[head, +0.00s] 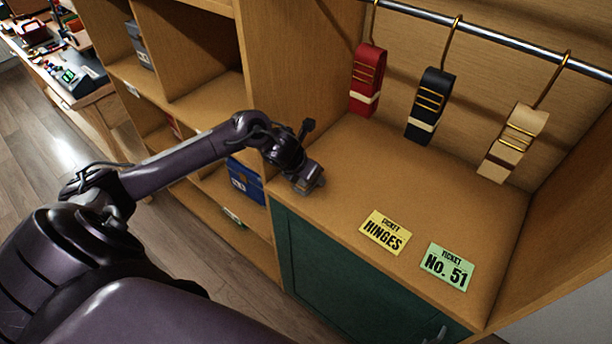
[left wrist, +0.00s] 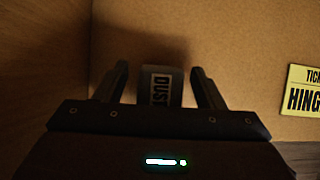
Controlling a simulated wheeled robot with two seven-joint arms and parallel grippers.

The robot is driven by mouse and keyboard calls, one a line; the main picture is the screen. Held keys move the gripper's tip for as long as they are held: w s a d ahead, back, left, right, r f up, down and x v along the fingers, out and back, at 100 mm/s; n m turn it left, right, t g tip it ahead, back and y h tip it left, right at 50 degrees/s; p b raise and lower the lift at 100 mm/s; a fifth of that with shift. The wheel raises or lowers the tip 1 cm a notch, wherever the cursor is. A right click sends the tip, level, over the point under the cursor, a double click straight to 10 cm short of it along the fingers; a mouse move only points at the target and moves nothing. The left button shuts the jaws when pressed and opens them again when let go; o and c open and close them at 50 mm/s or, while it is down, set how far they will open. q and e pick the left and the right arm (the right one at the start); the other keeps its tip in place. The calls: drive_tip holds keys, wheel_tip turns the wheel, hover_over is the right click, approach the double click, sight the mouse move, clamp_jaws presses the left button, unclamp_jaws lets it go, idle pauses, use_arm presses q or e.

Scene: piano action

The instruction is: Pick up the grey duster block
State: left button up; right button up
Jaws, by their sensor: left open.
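The grey duster block (left wrist: 160,86) shows in the left wrist view, with a label whose visible letters read "DUST". It stands between the two spread fingers of my left gripper (left wrist: 159,70), with a gap visible on each side. Its near end is hidden behind the gripper body. In the head view my left gripper (head: 312,182) is low over the left end of the wooden shelf top (head: 385,165), and I cannot clearly tell the block from the gripper there. My right gripper is in neither view.
A yellow HINGES ticket (head: 385,232) and a green No. 51 ticket (head: 447,266) lie on the shelf top. Red (head: 367,80), black (head: 430,105) and cream (head: 513,142) straps hang from a metal rail (head: 500,38). A wooden upright stands left of the gripper. The middle of the shelf is clear.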

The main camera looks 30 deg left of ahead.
use_arm(q)
drive_tip(key=shift+r, duration=0.1)
drive_tip(key=c, duration=1)
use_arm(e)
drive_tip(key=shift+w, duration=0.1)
use_arm(q)
drive_tip(key=shift+r, duration=0.1)
wheel_tip(320, 180, up, 12)
drive_tip(key=shift+b, duration=0.55)
wheel_tip(320, 180, up, 8)
drive_tip(key=p, duration=0.2)
drive_tip(key=shift+p, duration=0.4)
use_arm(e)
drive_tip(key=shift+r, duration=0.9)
